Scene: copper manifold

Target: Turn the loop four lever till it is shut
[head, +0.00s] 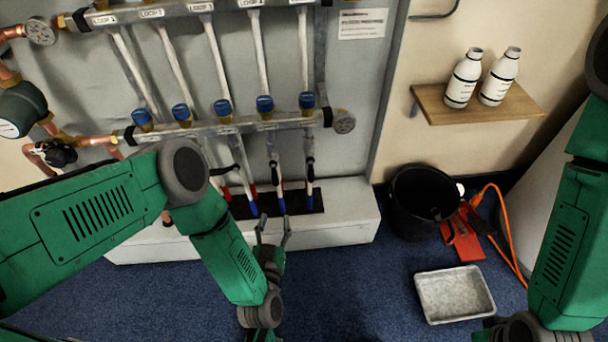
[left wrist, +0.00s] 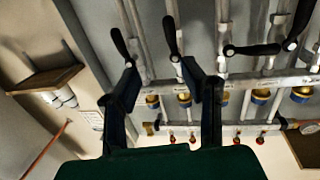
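The loop four lever (head: 274,168) is a black handle on the fourth pipe from the left, below the lower manifold bar. It lies roughly along its pipe. In the left wrist view, which is upside down, it is the second lever from the left (left wrist: 172,35). My left gripper (head: 273,228) is open and empty, its fingers pointing up at the pipes, below the lever in the head view. In the left wrist view its fingers (left wrist: 160,68) are spread, with the lever beyond the right fingertip; I cannot tell whether they touch. My right gripper is out of view.
The loop five lever (head: 310,168) also lies along its pipe, close beside. The loop three lever (head: 222,170) stands across its pipe. My left arm hides the levers further left. A white plinth (head: 345,225), black bucket (head: 420,205) and grey tray (head: 455,294) are nearby.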

